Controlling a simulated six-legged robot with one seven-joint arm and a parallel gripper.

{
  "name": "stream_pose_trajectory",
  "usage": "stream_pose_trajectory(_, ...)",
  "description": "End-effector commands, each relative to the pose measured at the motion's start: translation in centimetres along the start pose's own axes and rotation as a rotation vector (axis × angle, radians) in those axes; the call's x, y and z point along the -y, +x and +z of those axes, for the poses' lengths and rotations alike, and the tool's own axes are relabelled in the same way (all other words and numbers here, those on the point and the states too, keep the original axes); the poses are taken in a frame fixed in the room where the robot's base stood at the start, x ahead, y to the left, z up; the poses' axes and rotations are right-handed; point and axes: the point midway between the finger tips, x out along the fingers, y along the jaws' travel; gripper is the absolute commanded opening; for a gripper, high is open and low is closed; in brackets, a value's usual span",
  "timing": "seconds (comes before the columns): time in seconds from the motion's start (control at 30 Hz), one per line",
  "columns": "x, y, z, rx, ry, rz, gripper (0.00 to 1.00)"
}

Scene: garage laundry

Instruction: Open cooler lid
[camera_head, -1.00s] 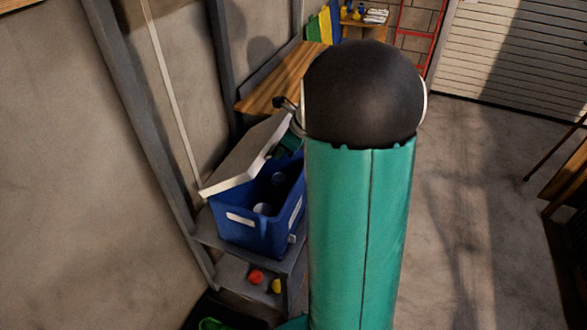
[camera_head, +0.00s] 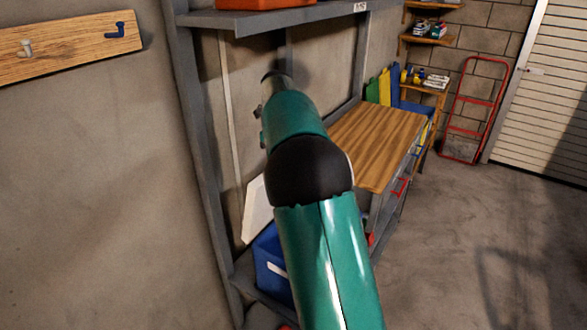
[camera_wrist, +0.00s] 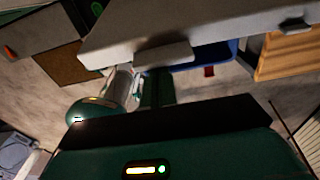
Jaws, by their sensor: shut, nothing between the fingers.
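The blue cooler (camera_head: 268,262) stands on a low grey shelf at lower centre-left in the head view, partly behind my teal arm. Its pale lid (camera_head: 258,208) is raised and tilted steeply toward the wall. In the wrist view the lid (camera_wrist: 200,24) spans the top, with a raised grey piece (camera_wrist: 163,56) on its near edge, and a strip of the blue cooler (camera_wrist: 215,54) shows beyond it. My gripper (camera_wrist: 165,122) shows as a dark band along the bottom of the wrist view; it is shut and empty. Its fingertips are not distinct, and I cannot tell whether they touch the lid.
A wooden-topped workbench (camera_head: 378,140) stands right of the cooler. A grey shelf (camera_head: 270,17) with an orange container (camera_head: 262,3) hangs above. A wooden hook rail (camera_head: 70,48) is on the left wall. A red hand truck (camera_head: 474,110) leans at the back. The floor at right is clear.

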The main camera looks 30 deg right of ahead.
Motion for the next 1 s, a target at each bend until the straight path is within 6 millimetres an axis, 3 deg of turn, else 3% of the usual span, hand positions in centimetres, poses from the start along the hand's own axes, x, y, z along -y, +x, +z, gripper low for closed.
stream_pose_trajectory(0.37, 0.0, -0.3, 1.6, 0.0, 0.0, 0.001, 0.0)
stream_pose_trajectory(1.0, 0.5, -0.2, 0.7, 0.002, 0.0, 0.001, 0.0)
